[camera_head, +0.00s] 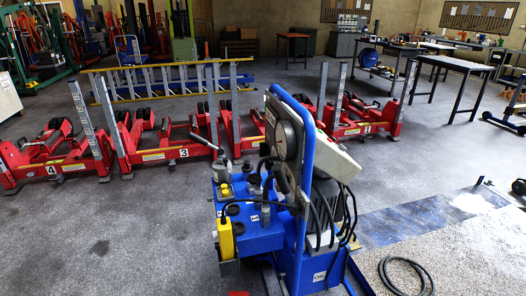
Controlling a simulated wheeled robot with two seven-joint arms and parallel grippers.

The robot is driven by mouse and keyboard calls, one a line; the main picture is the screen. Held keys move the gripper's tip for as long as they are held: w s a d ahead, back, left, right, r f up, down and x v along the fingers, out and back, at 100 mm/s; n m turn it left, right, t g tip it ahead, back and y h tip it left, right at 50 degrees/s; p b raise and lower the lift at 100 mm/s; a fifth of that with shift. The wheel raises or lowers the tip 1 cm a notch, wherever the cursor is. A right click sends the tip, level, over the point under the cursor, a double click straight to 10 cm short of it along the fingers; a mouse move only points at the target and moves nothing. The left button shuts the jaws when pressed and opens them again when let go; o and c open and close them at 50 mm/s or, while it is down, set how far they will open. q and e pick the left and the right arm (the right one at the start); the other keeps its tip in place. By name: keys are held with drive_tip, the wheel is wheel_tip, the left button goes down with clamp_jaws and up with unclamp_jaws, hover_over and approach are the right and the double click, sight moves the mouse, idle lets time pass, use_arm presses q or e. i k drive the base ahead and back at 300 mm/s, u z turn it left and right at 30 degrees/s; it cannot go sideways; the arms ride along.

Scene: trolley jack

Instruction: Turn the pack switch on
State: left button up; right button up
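A blue hydraulic power pack (262,238) stands on the floor at the lower middle, with a tall blue tube frame. A round dial gauge (279,141) is on its upper part. A pale grey box (338,160) sits tilted at the top right of the pack. A yellow unit (225,238) hangs on its left side, and black hoses loop around the body. I cannot make out which part is the switch, or its position. Neither of my grippers is in view.
Red numbered jack units (170,150) stand in a row behind the pack. A black hose (408,262) lies on the gravel-like patch at lower right. Work tables (455,63) stand at back right. The grey floor at left is clear.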

sight(264, 150)
drive_tip(key=u, duration=1.65)
drive_tip(key=i, duration=5.65)
drive_tip(key=z, duration=4.25)
drive_tip(key=i, duration=1.75)
drive_tip(key=z, duration=0.05)
